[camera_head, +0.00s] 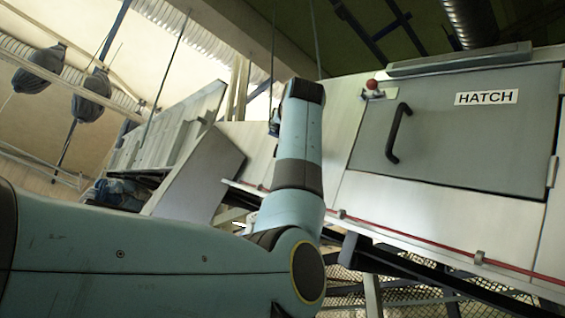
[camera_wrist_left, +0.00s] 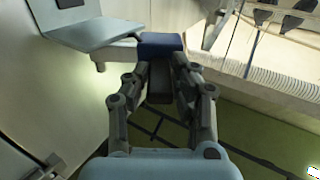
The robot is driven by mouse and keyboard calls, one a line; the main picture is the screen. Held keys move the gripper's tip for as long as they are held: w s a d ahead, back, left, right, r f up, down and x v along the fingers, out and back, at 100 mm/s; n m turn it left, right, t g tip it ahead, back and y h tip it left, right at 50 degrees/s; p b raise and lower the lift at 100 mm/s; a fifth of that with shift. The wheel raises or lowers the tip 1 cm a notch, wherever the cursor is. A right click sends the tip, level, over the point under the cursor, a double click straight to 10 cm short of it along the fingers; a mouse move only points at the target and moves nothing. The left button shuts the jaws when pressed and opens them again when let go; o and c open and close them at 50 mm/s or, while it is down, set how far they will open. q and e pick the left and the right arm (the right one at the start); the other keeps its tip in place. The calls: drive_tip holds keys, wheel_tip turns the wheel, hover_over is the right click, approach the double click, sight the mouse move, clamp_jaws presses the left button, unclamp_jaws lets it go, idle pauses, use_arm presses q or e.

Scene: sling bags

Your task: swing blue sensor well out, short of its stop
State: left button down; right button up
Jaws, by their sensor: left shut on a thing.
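In the left wrist view, the blue sensor (camera_wrist_left: 160,43) is a small dark-blue block at the upper middle, with a dark grey part below it. A pale bracket (camera_wrist_left: 118,53) runs from its left side toward the wall panel. My left gripper (camera_wrist_left: 162,78) is shut on the sensor, its fingers on either side of the dark part. In the head view, my left arm comes in from the left and rises in front of the panels. Its gripper and the sensor are mostly hidden behind the arm there. My right gripper is in neither view.
A grey hatch door (camera_head: 460,125) with a black handle (camera_head: 398,133) stands at the right, a red knob (camera_head: 371,85) beside it. A red line (camera_head: 430,242) runs below. Dark bags (camera_head: 92,97) hang at the far left. A tilted grey panel (camera_head: 196,178) stands left of my arm.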

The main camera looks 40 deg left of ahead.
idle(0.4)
use_arm(q)
drive_tip(key=c, duration=1.1)
unclamp_jaws()
drive_tip(key=shift+d, duration=0.1)
drive_tip(key=v, duration=1.2)
drive_tip(key=shift+f, duration=0.1)
drive_tip(key=shift+w, duration=0.15)
